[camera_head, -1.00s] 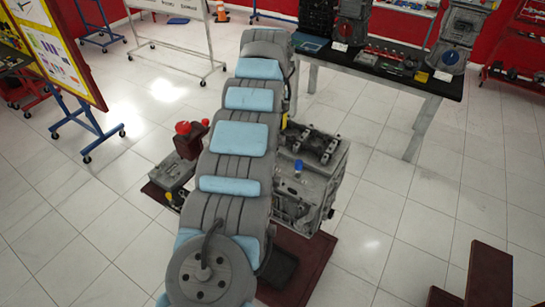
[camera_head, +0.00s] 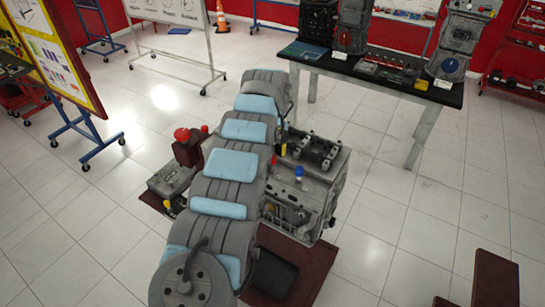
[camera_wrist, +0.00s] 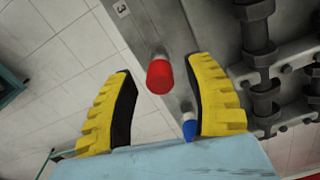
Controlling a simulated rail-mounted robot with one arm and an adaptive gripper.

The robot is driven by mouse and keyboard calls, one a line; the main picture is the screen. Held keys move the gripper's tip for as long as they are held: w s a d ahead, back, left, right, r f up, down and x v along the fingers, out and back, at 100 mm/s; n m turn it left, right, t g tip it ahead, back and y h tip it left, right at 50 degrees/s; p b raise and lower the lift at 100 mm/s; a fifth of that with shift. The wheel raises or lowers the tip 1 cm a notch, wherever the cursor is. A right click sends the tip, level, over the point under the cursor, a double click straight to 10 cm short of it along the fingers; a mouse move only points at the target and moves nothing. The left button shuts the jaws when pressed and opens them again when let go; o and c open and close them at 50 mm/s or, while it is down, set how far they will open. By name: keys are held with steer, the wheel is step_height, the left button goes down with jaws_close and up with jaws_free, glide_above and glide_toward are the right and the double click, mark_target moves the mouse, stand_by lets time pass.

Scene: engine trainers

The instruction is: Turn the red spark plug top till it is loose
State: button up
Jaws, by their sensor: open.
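The red spark plug top (camera_wrist: 160,76) stands on the grey engine block's edge in the wrist view. My gripper (camera_wrist: 158,67) is open, with one yellow finger on each side of the red top and a visible gap to both. A blue spark plug top (camera_wrist: 189,129) is lower, close to the right finger. The blue top also shows in the head view, on the engine block (camera_head: 305,190). In the head view my arm hides most of the gripper, and I cannot make out the red top clearly.
A smaller unit with a red cap (camera_head: 182,134) stands left of my arm. A black-topped table (camera_head: 395,85) with engine parts is behind the engine. A dark red bench (camera_head: 495,280) is at lower right. The tiled floor between is clear.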

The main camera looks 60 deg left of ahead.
jaws_close()
